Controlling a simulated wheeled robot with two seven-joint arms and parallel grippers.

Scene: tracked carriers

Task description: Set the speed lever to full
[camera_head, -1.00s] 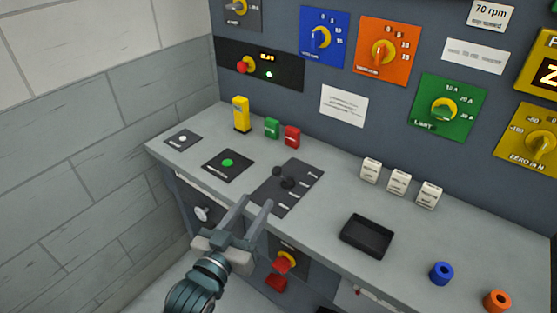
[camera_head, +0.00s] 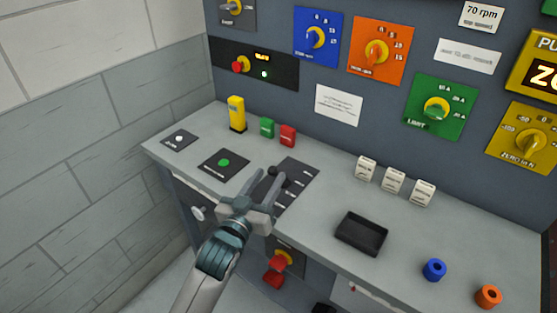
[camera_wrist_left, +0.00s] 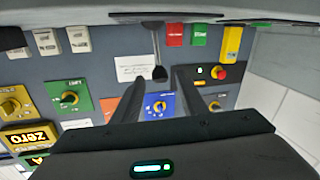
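The speed lever (camera_head: 273,171) is a dark stick with a round black knob, on a black plate (camera_head: 300,171) with several white labels, set in the grey desk. My left gripper (camera_head: 266,178) is open, with its two fingers pointing at the lever from the front of the desk. In the left wrist view the lever's knob (camera_wrist_left: 159,73) shows in the gap between the open fingertips (camera_wrist_left: 158,76), with space on both sides. I cannot tell how deep it is between them. The fingers partly cover the plate in the head view. My right gripper is not in view.
A green button plate (camera_head: 223,164) and a yellow block (camera_head: 237,114) are to the left. Green (camera_head: 267,127) and red (camera_head: 287,136) blocks stand behind the lever. A black tray (camera_head: 361,234) lies to the right. A red knob (camera_head: 275,271) is on the desk front below.

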